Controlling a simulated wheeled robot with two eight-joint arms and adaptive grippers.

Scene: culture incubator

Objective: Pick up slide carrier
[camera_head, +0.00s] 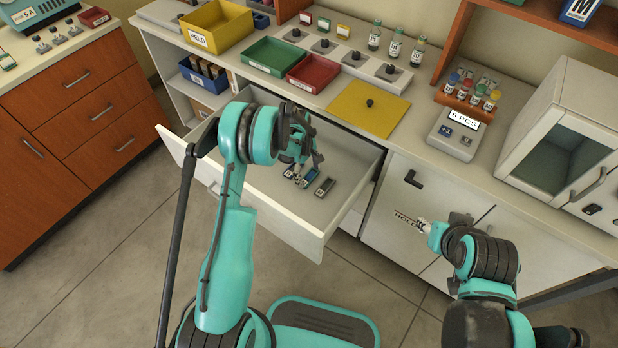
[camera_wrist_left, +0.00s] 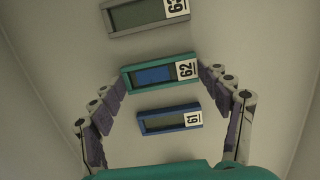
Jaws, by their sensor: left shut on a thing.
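Three slide carriers lie in a row in the open drawer (camera_head: 262,212). The left wrist view shows a grey one labelled 63 (camera_wrist_left: 145,15), a teal one labelled 62 (camera_wrist_left: 153,75) and a blue one labelled 61 (camera_wrist_left: 168,121). The grey carrier also shows in the head view (camera_head: 325,187). My left gripper (camera_wrist_left: 161,76) is shut on the teal carrier 62, with one finger at each end. I cannot tell if that carrier is lifted off the drawer floor. My right gripper (camera_head: 424,226) is in front of the lower cabinet, away from the drawer; its jaws are unclear.
A glass-fronted box (camera_head: 565,150) stands at right.

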